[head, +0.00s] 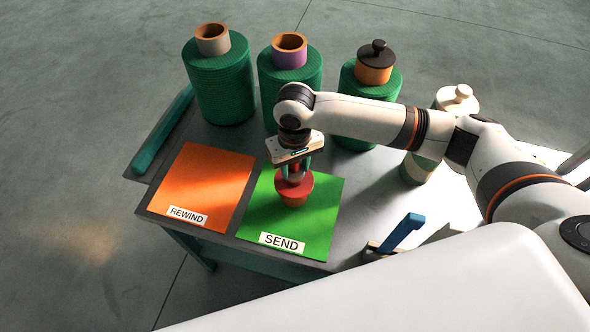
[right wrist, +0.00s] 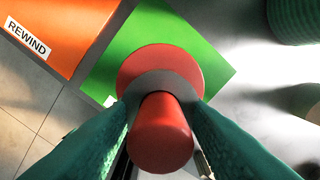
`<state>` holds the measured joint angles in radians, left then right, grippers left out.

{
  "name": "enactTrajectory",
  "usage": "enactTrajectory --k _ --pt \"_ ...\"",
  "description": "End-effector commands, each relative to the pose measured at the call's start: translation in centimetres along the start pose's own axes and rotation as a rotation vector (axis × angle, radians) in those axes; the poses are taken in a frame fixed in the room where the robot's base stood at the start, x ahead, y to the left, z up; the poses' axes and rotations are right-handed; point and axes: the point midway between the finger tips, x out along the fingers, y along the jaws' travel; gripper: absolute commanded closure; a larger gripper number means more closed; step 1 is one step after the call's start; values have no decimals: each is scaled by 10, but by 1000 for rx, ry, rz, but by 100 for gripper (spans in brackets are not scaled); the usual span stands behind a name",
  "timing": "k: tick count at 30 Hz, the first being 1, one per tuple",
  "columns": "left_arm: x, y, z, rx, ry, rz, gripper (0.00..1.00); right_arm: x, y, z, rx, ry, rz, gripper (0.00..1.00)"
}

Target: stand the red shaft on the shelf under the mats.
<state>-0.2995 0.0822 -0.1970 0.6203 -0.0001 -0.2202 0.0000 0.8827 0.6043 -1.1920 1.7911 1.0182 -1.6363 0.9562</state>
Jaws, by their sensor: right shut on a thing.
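The red shaft (head: 294,190), a round body with a wide flange, is upright over the green SEND mat (head: 325,200). My right gripper (head: 293,170) is shut on its top from above. In the right wrist view the shaft's red knob (right wrist: 160,135) sits between my green fingers (right wrist: 160,110), with a grey ring and red flange beyond. I cannot tell whether its base touches the mat. The orange REWIND mat (head: 205,180) lies to the left. The shelf under the mats is not clearly seen; the tabletop hides it. My left gripper is not in view.
Several green net rolls stand along the back, including one with a tan core (head: 213,40), one with a purple core (head: 289,52) and one with a black-knobbed cap (head: 375,60). A teal tube (head: 160,135) lies at the left edge. A blue-handled item (head: 404,232) stands front right.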

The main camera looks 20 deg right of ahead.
Motion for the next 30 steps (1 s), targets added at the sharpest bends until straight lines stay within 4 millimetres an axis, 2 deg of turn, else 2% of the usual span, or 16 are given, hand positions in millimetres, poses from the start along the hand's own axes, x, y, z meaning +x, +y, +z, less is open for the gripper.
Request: enactTrajectory --k 5,16,17,20,30 --pt "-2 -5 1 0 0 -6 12 20 0 0 1 -1 1 100" --pt "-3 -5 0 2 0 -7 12 24 1 1 0 -3 2 100" --pt "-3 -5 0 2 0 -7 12 26 0 0 0 0 0 57" --pt "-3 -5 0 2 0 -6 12 26 0 0 0 0 0 40" --pt "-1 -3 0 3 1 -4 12 24 0 0 0 -1 0 38"
